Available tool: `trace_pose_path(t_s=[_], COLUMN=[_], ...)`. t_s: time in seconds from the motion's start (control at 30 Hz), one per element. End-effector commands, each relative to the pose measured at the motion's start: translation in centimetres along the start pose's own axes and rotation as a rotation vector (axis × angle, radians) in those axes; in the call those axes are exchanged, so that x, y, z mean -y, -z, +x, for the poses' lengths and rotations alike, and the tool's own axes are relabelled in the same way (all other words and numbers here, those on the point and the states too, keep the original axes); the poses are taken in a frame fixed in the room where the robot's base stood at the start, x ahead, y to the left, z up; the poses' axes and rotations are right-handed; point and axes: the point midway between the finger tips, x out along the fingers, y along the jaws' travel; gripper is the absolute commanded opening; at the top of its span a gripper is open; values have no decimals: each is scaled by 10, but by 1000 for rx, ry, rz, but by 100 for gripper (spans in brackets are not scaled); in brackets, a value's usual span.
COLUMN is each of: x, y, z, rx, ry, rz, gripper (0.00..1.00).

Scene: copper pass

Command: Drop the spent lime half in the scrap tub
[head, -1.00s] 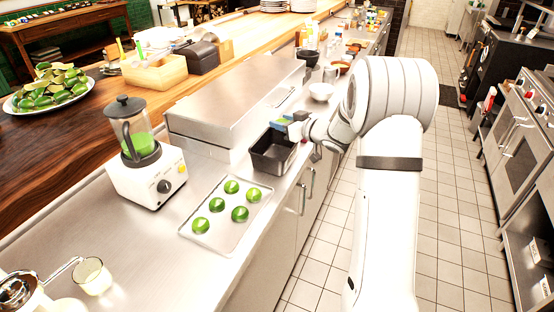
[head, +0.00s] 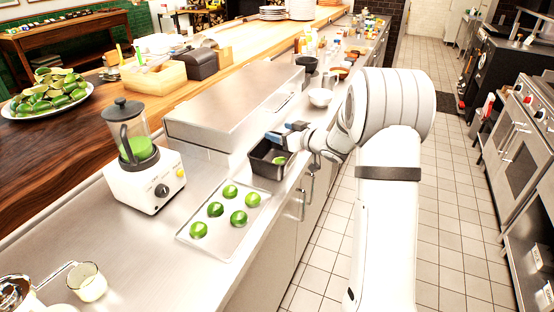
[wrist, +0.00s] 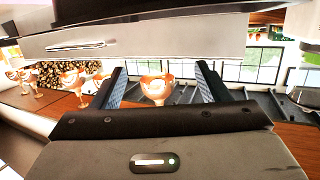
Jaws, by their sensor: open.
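The scrap tub (head: 255,168) is a dark rectangular container on the steel counter in the head view. A green lime half (head: 279,160) shows inside its rim, near the right side; whether it rests on the bottom is hard to tell. My gripper (head: 283,132) is above the tub's far edge, with its blue fingers spread apart. In the wrist view my gripper (wrist: 160,85) is open, with no lime between the fingers.
A tray (head: 222,238) with several lime halves lies nearer on the counter. A blender (head: 142,170) stands to its left. A long steel box (head: 225,110) is behind the tub, and a white bowl (head: 320,97) is farther along.

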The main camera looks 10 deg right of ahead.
Motion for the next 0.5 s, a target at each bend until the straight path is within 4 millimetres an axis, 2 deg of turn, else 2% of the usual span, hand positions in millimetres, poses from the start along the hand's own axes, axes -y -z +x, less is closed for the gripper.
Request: trace_pose_path(t_s=[0.17, 0.5], x=[0, 0], y=[0, 0], z=[-15, -70], rx=[-1, 0], ry=[-1, -2], rz=[-1, -1], gripper=[69, 69])
